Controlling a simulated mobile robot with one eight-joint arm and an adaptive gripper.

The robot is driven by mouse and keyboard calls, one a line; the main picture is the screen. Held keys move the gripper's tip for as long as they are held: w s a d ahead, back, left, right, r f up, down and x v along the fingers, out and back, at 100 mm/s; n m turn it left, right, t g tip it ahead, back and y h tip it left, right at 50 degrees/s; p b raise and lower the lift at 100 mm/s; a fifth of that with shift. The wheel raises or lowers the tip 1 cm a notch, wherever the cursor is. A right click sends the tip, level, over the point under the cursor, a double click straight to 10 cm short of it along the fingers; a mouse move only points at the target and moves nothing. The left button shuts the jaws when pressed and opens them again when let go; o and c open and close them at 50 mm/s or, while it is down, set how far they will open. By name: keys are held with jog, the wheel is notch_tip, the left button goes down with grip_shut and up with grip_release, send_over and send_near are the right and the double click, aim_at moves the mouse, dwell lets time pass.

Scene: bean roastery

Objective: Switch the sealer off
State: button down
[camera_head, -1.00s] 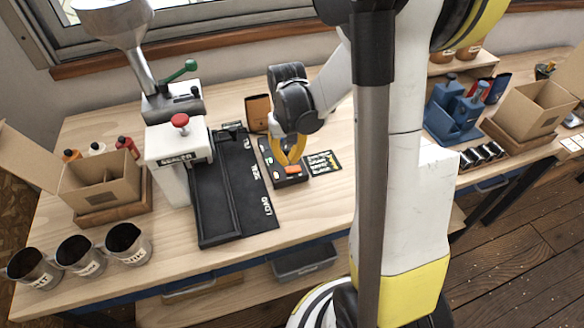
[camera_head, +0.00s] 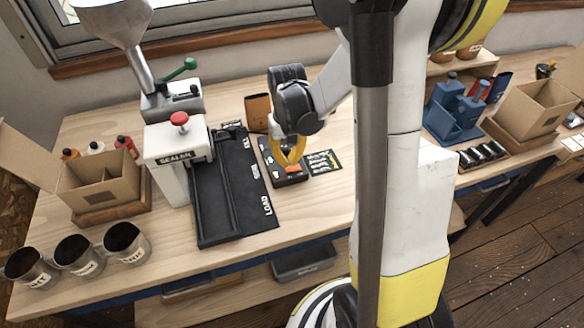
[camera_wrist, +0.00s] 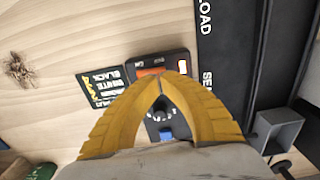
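The sealer (camera_head: 178,158) is a white press with a red knob, on the bench left of my gripper. A small black control box (camera_head: 271,160) lies right of its black tray. In the wrist view the box (camera_wrist: 143,58) carries an orange rocker switch (camera_wrist: 150,71), a bright orange-white spot (camera_wrist: 183,67), a dial (camera_wrist: 160,113) and a blue button (camera_wrist: 166,134). My gripper (camera_head: 291,164) points down over the box, its yellow fingertips together and empty. The fingertips (camera_wrist: 160,82) appear just beside the rocker; contact cannot be told. The fingers hide part of the box.
The black tray (camera_head: 208,207) marked LOAD lies left of the box. A label card (camera_head: 323,162) lies right of it. A brown pouch (camera_head: 258,112) stands behind. Metal cups (camera_head: 75,254) and an open carton (camera_head: 100,186) are at left.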

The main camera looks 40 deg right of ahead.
aim_at(288, 169)
jog(key=shift+f+b, duration=1.15)
jog(key=shift+f, duration=0.3)
dwell(0.4)
jog(key=shift+r+p, duration=2.6)
jog(key=shift+r, duration=1)
